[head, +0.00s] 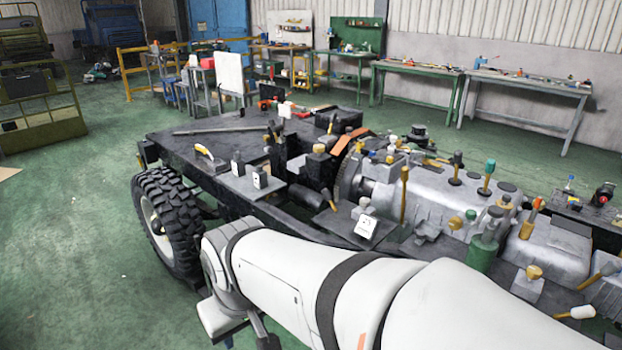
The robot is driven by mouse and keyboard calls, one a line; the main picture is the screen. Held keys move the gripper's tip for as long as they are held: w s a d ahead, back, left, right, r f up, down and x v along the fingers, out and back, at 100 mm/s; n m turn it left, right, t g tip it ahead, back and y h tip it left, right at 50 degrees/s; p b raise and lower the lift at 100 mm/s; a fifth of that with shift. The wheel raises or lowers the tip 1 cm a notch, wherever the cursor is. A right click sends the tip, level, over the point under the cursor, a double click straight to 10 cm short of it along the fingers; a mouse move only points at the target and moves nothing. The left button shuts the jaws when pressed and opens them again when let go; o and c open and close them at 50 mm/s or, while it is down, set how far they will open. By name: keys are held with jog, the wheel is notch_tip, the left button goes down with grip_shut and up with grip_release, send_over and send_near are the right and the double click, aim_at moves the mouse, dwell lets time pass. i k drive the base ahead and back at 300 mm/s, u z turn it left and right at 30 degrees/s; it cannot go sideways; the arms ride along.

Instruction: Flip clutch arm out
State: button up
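The truck chassis (215,165) stands in the middle of the view, with a large grey engine and gearbox casting (435,200) on its right part. Several small levers and knobs with yellow, green, black or white ends stick up from it, among them a yellow upright lever (404,195). I cannot tell which part is the clutch arm. My white arm crosses the front from the lower right and bends down beside the chassis's near edge. It hides part of that near side. My gripper's fingertips do not show.
A large black tyre (168,222) stands at the chassis's left end. Green floor (75,260) is free to the left. Workbenches (415,72) with tools line the back wall. Old vehicles (115,30) stand at the back left. A yellow rail (140,65) stands behind the chassis.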

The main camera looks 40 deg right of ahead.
aim_at(404, 170)
jog(key=z, duration=1.75)
jog(key=k, duration=0.55)
jog(key=u, duration=0.7)
jog(key=i, duration=1.45)
jog(key=u, duration=0.05)
